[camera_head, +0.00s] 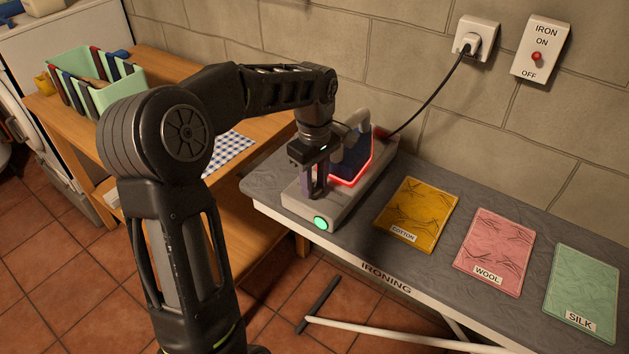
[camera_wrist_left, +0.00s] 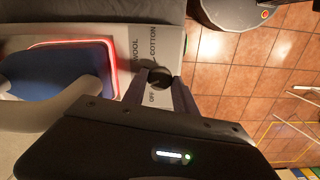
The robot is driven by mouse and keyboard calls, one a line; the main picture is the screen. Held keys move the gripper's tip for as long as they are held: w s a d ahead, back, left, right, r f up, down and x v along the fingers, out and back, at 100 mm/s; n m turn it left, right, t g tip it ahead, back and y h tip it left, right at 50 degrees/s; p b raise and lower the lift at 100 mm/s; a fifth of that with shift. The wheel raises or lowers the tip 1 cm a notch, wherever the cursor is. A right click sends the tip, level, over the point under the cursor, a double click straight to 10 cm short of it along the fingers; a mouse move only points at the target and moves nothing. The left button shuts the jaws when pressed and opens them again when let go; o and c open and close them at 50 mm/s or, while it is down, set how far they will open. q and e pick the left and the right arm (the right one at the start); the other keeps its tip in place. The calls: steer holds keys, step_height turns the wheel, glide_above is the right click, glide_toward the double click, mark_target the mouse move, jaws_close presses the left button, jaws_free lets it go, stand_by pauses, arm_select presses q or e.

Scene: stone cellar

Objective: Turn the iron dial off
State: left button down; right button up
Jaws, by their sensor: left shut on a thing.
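The iron dial (camera_wrist_left: 159,76) is a small dark round knob on the grey iron stand. It shows in the left wrist view, with the printed words OFF, WOOL and COTTON around it. My left gripper (camera_wrist_left: 160,92) is shut on it, one finger on each side. In the head view the left gripper (camera_head: 316,190) reaches down onto the stand (camera_head: 300,208) and hides the dial. I cannot tell which word the dial points at. The blue iron (camera_head: 350,157) rests on the stand with a glowing red edge. My right gripper is not in view.
A green round light (camera_head: 320,223) is on the stand's front. A wall switch (camera_head: 540,50) reads IRON ON OFF. The cord runs to a socket (camera_head: 476,40). Yellow, pink and green cloths (camera_head: 590,290) lie on the ironing board. A green rack (camera_head: 95,85) stands on the wooden table.

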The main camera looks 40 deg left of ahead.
mark_target(314, 187)
arm_select(q)
steer(key=shift+n, duration=0.4)
steer(key=n+b, duration=0.1)
steer(key=n, duration=0.7)
steer(key=shift+b, duration=0.3)
steer(key=c, duration=1)
jaws_free()
steer(key=shift+o, duration=0.2)
step_height(314, 187, up, 8)
steer(key=shift+f, duration=0.1)
